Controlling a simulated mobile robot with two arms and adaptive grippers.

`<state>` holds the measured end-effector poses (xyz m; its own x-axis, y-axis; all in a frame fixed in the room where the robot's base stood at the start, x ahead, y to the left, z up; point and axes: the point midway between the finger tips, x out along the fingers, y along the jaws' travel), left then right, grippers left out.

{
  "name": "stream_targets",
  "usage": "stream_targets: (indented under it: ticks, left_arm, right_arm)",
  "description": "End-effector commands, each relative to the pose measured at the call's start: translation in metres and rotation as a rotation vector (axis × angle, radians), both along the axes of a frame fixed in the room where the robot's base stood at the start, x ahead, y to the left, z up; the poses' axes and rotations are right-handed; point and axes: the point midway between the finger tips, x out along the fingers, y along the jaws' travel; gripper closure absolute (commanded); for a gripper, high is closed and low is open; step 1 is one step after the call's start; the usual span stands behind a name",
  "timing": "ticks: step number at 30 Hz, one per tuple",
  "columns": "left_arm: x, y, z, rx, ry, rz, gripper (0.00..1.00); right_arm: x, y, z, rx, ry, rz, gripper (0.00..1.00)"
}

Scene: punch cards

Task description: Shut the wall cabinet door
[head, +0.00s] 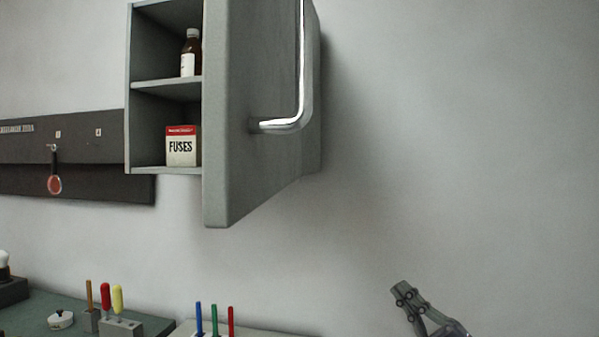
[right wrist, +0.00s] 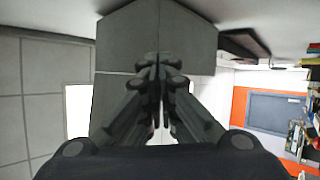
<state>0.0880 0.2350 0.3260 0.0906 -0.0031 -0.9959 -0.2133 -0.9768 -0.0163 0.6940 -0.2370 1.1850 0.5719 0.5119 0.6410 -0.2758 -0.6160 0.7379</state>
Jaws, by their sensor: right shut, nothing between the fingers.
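The grey wall cabinet (head: 166,89) hangs in the upper left of the head view. Its door (head: 240,110) stands open, swung out toward me, so shelves show to its left. A bright bent metal handle (head: 301,80) is on the door's right-facing side; its top is cut off by the picture edge. My right gripper (head: 402,291) is low at the right, below and to the right of the door and apart from it. In the right wrist view its fingers (right wrist: 157,62) are together with nothing between them. My left gripper is not in view.
A brown bottle (head: 190,53) and a FUSES box (head: 181,146) stand on the cabinet shelves. A dark wall rail (head: 100,181) is at the left. Coloured tools (head: 105,297) and pens (head: 214,320) stand on the surface below. The wall right of the door is bare.

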Motion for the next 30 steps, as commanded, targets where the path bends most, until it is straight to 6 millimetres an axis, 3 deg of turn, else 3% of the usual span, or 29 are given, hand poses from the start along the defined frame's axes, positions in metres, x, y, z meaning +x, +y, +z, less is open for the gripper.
stream_targets:
  ticks: [1, 3, 6, 9, 13, 15, 18, 25, 30]
  left_arm:
    - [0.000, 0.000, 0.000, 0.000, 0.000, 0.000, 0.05]
    - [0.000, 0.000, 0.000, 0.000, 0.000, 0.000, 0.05]
    - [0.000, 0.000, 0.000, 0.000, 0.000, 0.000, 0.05]
    - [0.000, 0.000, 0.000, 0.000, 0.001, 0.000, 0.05]
    - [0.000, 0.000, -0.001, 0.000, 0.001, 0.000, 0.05]
    - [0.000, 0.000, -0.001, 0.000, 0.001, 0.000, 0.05]
    - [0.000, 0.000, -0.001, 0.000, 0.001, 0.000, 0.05]
    - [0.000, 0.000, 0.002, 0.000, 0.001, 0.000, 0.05]
    - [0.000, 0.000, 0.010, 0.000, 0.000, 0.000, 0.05]
  right_arm:
    - [-0.025, 0.009, 0.059, -0.075, -0.147, 0.025, 1.00]
    - [-0.069, 0.023, 0.125, -0.194, -0.345, 0.054, 1.00]
    - [-0.142, 0.045, 0.197, -0.397, -0.621, 0.073, 1.00]
    - [-0.213, 0.065, 0.239, -0.617, -0.868, 0.060, 1.00]
    - [-0.284, 0.081, 0.260, -0.893, -1.107, -0.001, 1.00]
    - [-0.308, 0.084, 0.263, -1.015, -1.192, -0.045, 1.00]
    - [-0.329, 0.086, 0.263, -1.140, -1.265, -0.096, 1.00]
    - [-0.339, 0.094, 0.263, -1.225, -1.306, -0.134, 1.00]
    - [-0.336, 0.120, 0.264, -1.221, -1.309, -0.130, 1.00]
